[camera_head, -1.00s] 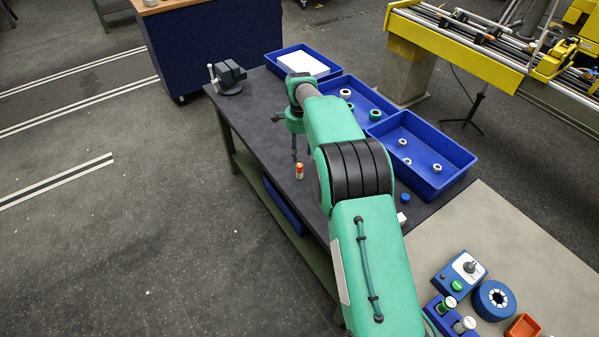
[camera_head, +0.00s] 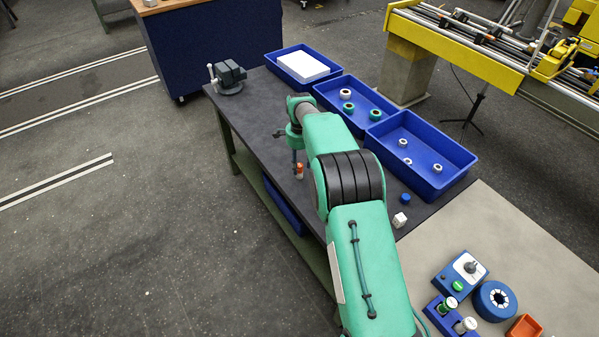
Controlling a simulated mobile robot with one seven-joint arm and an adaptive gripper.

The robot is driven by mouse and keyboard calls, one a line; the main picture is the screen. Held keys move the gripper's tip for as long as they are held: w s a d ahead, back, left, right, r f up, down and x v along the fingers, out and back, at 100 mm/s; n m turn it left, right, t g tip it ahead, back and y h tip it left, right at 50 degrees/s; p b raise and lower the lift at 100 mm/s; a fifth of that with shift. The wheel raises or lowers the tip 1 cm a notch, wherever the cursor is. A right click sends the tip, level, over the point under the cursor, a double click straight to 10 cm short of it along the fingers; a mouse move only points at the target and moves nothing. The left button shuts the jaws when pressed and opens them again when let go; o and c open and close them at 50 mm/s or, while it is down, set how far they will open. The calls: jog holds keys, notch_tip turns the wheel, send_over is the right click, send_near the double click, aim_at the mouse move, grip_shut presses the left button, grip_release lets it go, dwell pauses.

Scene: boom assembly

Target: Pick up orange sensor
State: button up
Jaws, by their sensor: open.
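The orange sensor (camera_head: 300,170) is a small orange and white cylinder. It stands upright near the front edge of the dark workbench (camera_head: 262,118). My gripper (camera_head: 296,170) points down right beside the sensor and overlaps its left side in this view. The fingers are thin and dark, and the gap between them is too small to see well. The gripper is open. I cannot tell whether the sensor is between the fingers or only behind them.
Three blue trays stand along the bench's far side: one with a white block (camera_head: 303,67), two with rings (camera_head: 347,107) (camera_head: 406,143). A vise (camera_head: 229,77) is at the far left corner. A blue cap (camera_head: 405,198) and a white cube (camera_head: 399,220) lie right of my arm.

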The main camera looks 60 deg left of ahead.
aim_at(300, 171)
jog(key=shift+f, duration=0.1)
jog(key=shift+w+a+f, duration=0.1)
jog(key=shift+a+f, duration=0.05)
jog(key=shift+f, duration=2.35)
grip_shut()
